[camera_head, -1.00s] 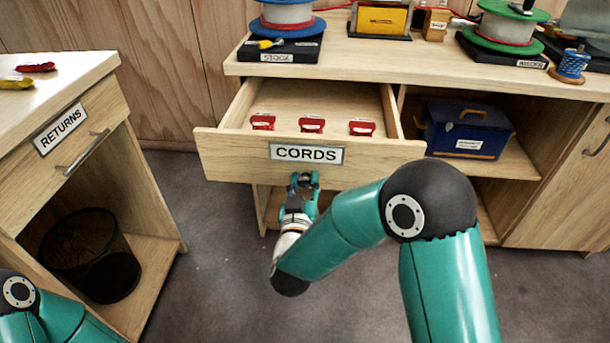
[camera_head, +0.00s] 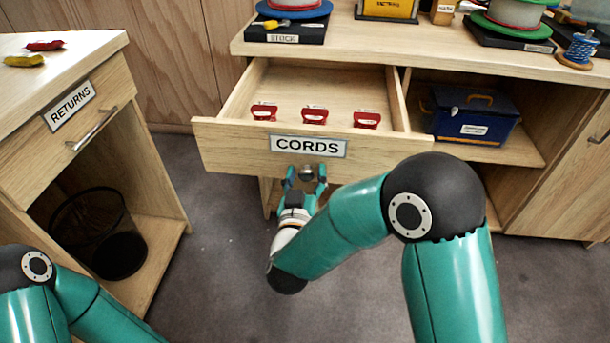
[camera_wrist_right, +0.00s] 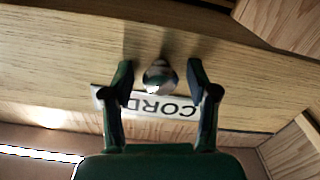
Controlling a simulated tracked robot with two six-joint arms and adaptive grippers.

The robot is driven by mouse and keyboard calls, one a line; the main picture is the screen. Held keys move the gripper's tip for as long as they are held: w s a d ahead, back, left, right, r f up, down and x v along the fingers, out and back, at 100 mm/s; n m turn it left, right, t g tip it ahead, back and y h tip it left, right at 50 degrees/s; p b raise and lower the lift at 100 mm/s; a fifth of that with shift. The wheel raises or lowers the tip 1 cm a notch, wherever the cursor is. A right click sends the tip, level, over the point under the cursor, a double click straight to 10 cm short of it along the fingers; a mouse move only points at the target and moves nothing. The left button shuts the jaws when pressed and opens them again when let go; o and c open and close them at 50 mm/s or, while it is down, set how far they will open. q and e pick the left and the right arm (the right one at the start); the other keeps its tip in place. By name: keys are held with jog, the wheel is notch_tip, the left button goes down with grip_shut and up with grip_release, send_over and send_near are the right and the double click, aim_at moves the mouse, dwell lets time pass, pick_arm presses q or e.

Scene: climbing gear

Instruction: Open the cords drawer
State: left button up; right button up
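The cords drawer (camera_head: 228,146) is pulled out of the bench, with its CORDS label (camera_head: 308,146) on the front. Red cord bundles (camera_head: 314,115) lie inside it. Below the label is a round metal knob (camera_head: 306,173), which also shows in the right wrist view (camera_wrist_right: 159,76). My right gripper (camera_head: 306,180) is at the drawer front with its fingers spread on either side of the knob. In the right wrist view the gripper (camera_wrist_right: 161,82) is open, with gaps between both fingers and the knob. My left gripper is out of view; only part of that arm shows at bottom left.
The returns cabinet (camera_head: 110,62) stands at left, with a black wire bin (camera_head: 98,232) in its lower space. A blue toolbox (camera_head: 474,117) sits on the shelf right of the drawer. Spools stand on the bench top (camera_head: 400,52). The grey floor in front is clear.

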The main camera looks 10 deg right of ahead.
jog(key=v, duration=1.2)
jog(key=shift+w, duration=0.1)
dwell(0.4)
